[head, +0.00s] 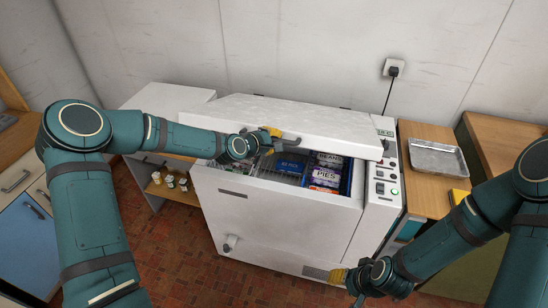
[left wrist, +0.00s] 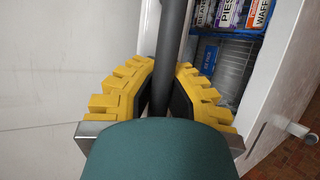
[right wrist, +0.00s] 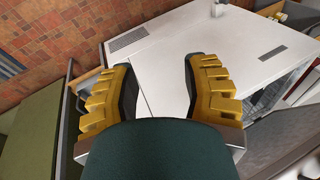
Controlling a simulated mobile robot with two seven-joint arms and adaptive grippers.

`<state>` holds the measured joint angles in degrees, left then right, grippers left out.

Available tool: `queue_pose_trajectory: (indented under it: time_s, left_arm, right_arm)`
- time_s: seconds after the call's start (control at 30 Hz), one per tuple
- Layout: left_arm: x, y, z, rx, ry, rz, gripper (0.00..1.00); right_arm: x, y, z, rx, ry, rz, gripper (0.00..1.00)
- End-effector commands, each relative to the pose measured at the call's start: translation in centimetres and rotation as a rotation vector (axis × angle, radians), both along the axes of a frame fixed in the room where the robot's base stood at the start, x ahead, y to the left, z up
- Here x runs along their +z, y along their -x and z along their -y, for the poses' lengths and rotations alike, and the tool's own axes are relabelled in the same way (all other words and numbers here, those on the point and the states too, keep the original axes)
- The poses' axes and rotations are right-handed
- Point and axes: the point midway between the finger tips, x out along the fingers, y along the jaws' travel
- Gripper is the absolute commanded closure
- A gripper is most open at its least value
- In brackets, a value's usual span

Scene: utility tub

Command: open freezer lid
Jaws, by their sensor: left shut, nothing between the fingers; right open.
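The white chest freezer (head: 280,225) stands against the back wall. Its white lid (head: 300,122) is partly raised, tilted up at the front, and packages show in the gap beneath. The lid's dark grey handle (head: 290,139) is at the lid's front edge. My left gripper (head: 270,140) is at the handle, shut with nothing held; in the left wrist view the handle bar (left wrist: 172,45) runs up from between the yellow fingers. My right gripper (head: 347,282) is open and empty, low in front of the freezer's right side; in the right wrist view its fingers (right wrist: 160,85) are apart.
Packages (head: 325,172) and a wire basket are inside the freezer. A control panel (head: 384,178) is on its right. A metal tray (head: 437,157) lies on the wooden counter at right. A socket (head: 393,70) with a cord is on the wall. The tiled floor (head: 160,255) in front is clear.

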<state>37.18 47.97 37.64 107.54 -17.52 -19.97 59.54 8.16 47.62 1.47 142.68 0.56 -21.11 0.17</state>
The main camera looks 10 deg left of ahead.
Motion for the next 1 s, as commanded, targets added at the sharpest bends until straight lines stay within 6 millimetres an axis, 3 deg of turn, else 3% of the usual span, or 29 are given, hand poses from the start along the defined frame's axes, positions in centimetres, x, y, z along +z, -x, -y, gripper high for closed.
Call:
queue_pose_trajectory:
  time_s: [0.03,0.1,0.13,0.27,0.57,0.8,1.0]
  left_arm:
    - [-0.8,0.5,0.1,-0.007,-0.001,-0.013,1.00]
    - [-1.0,0.5,0.2,-0.008,0.000,-0.014,1.00]
    - [-1.0,0.6,0.2,-0.009,-0.001,-0.013,1.00]
    - [-0.9,0.5,0.2,-0.008,-0.001,-0.012,1.00]
    - [-0.9,0.5,0.2,-0.007,-0.001,-0.011,1.00]
    - [-0.9,0.5,0.2,-0.007,-0.001,-0.011,1.00]
    - [-0.9,0.5,0.2,-0.007,-0.001,-0.011,1.00]
  right_arm:
    - [-0.3,0.0,0.0,-0.002,0.000,0.000,0.72]
    - [-0.4,-0.3,-0.2,-0.019,-0.005,0.007,0.96]
    - [-0.5,-0.5,-0.4,-0.033,-0.009,0.011,1.00]
    - [-0.5,-2.4,-1.9,-0.154,-0.051,0.052,1.00]
    - [1.0,-9.2,-8.1,-0.647,-0.348,0.181,1.00]
    - [3.7,-13.1,-12.9,-1.030,-0.724,0.208,1.00]
    - [6.5,-14.9,-16.1,-1.307,-1.105,0.161,1.00]
